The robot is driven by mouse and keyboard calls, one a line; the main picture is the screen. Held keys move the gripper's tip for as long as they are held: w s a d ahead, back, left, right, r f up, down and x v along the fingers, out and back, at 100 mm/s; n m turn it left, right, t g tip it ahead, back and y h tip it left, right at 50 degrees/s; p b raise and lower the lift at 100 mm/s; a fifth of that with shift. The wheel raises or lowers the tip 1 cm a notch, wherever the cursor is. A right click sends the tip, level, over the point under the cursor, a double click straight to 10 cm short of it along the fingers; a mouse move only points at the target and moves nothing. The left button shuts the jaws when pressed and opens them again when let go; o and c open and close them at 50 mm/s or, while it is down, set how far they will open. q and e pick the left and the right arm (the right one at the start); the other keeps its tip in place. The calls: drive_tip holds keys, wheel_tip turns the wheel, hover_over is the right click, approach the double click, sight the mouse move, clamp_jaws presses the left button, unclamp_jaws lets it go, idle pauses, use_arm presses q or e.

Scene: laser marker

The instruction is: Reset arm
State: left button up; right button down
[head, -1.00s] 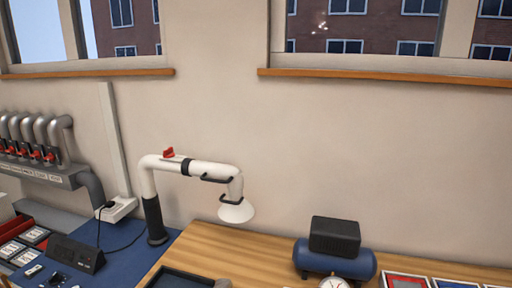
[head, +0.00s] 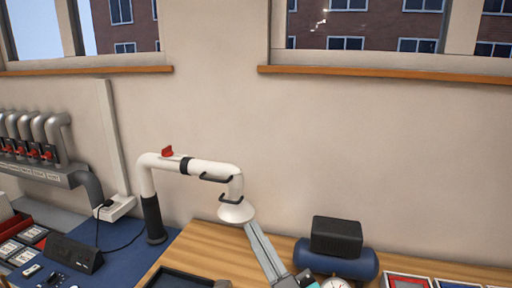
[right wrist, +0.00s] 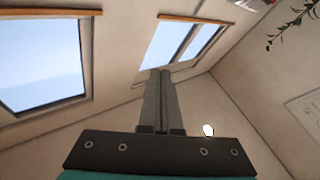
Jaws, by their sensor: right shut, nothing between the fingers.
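My right gripper (head: 248,226) reaches up from the bottom of the head view, its long grey fingers shut together and empty. In the right wrist view the fingers (right wrist: 164,74) lie side by side and point up toward a window. A white jointed extraction arm (head: 205,169) with a red handle (head: 167,151) and a white cone hood (head: 236,212) stands left of the gripper. The fingertips overlap the lower edge of the hood in the picture; I cannot tell whether they touch. My left gripper is not in view.
A wooden bench (head: 205,246) holds a blue tank with a black box (head: 336,237), a gauge (head: 335,283), a dark tray (head: 180,279) and framed cards (head: 408,281). A blue mat (head: 120,262) carries a black device (head: 75,253). Grey pipes (head: 60,130) line the left wall.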

drive_tip(key=s+d+f+m+g+h, duration=0.1)
drive_tip(key=d+f+m+g+h, duration=0.4)
drive_tip(key=d+f+m+h, duration=0.55)
drive_tip(key=s+d+f+n+g, duration=0.1)
drive_tip(key=s+d+f+g, duration=0.3)
drive_tip(key=s+f, duration=0.5)
drive_tip(key=s+d+f+n+g, duration=0.2)
drive_tip(key=s+f+g, duration=0.55)
drive_tip(key=s, duration=0.25)
wheel_tip(320, 180, down, 31)
drive_tip(key=s+b, duration=0.2)
drive_tip(key=b, duration=0.6)
use_arm(q)
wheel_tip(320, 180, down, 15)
drive_tip(key=b, duration=0.7)
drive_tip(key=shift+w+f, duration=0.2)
use_arm(e)
drive_tip(key=s+d+f+g, duration=0.1)
drive_tip(key=s+f, duration=0.6)
drive_tip(key=f, duration=0.3)
drive_tip(key=s+d+f+g, duration=0.1)
drive_tip(key=s+f, duration=0.7)
drive_tip(key=f, duration=0.3)
drive_tip(key=shift+f, duration=0.2)
